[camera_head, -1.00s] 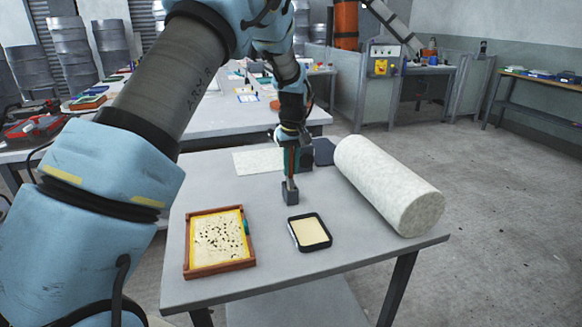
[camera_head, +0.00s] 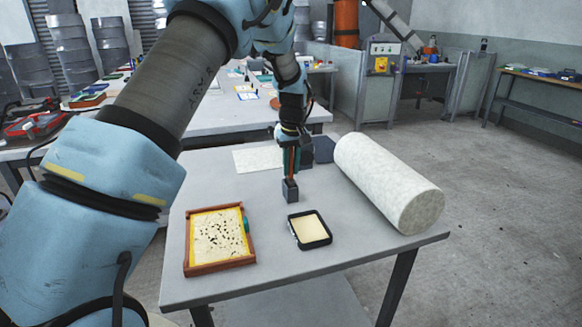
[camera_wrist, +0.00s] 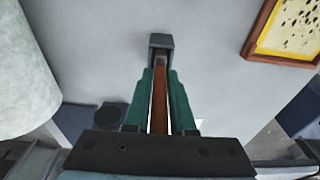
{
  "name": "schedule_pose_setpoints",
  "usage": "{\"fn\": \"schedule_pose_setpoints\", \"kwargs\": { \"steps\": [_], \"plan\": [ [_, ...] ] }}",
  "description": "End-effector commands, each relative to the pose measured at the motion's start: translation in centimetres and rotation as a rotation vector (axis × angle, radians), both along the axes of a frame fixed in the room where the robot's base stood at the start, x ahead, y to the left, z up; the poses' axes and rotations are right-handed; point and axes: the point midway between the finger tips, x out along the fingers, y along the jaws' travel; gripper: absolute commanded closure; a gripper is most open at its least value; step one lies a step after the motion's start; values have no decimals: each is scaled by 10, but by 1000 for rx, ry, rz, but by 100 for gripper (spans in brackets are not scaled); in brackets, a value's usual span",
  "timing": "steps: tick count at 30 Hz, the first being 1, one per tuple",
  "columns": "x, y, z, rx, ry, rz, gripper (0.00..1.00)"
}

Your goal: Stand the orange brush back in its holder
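The orange brush (camera_wrist: 160,95) is upright between the green fingers of my gripper (camera_wrist: 161,85), which is shut on it. The small dark grey holder (camera_head: 291,194) stands on the grey table, directly below my gripper (camera_head: 291,168) in the head view. In the wrist view the holder (camera_wrist: 161,40) is at the top centre, and the brush's lower end meets its opening. The brush's tip is hidden, so I cannot tell how deep it reaches.
A red-brown framed tray (camera_head: 189,243) with a speckled yellow panel lies front left on the table (camera_head: 260,280). A black-rimmed shallow tray (camera_head: 327,240) lies front right of the holder. A big pale roll (camera_head: 385,180) lies along the right, and a pale sheet (camera_head: 257,160) behind.

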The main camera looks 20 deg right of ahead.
Motion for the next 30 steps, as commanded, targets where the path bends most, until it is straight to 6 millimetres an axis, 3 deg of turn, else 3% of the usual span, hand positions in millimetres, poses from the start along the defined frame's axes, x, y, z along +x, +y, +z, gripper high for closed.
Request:
{"fn": "schedule_pose_setpoints", "kwargs": {
  "steps": [1, 8, 17, 22, 30],
  "plan": [
    [0, 0, 0, 0, 0, 0, 70],
    [0, 0, 0, 0, 0, 0, 46],
    [0, 0, 3, -1, -1, 0, 46],
    [-2, 0, 23, -3, -4, 0, 46],
    [-9, 0, 76, -3, -4, 0, 46]
  ]
}}
